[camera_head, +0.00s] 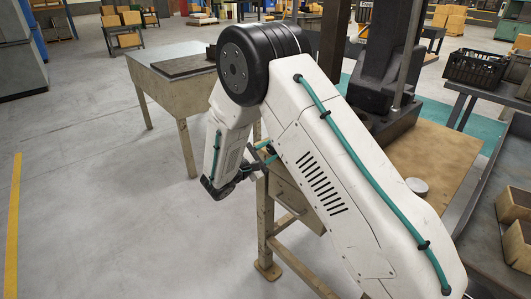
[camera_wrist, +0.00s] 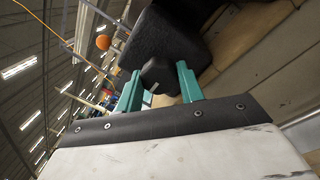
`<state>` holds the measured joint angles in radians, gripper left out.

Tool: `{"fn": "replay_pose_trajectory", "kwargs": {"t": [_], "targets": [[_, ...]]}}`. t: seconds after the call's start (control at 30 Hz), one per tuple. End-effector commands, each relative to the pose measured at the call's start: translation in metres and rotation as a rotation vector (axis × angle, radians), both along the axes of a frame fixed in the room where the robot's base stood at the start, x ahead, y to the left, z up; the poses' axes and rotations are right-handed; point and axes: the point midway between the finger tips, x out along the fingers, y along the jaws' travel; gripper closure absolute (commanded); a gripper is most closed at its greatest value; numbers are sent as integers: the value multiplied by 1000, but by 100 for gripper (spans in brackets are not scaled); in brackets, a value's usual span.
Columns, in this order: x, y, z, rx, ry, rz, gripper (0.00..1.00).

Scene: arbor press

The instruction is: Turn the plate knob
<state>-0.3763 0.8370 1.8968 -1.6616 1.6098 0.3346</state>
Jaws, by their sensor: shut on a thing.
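The plate knob (camera_wrist: 161,76) is dark and faceted and sits on the end of a black block (camera_wrist: 168,38) in the wrist view. My gripper (camera_wrist: 158,71) has its two teal fingers on either side of the knob and is shut on it. In the head view, part of my gripper (camera_head: 265,153) shows beside the table edge, partly covered by my arm. The knob is hidden there. The dark arbor press (camera_head: 385,68) stands behind my arm on a table with a tan top (camera_head: 436,155).
A round grey disc (camera_head: 417,186) lies on the tan tabletop. A second table (camera_head: 160,62) with a dark plate stands at the back left. The floor at the left is clear.

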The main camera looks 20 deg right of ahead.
Motion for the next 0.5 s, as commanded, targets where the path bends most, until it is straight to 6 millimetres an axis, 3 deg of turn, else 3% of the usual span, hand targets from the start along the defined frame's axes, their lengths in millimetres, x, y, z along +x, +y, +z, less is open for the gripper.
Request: {"fn": "replay_pose_trajectory", "kwargs": {"t": [0.5], "targets": [[-3, -3, -5, 19, -30, -8, 85]]}}
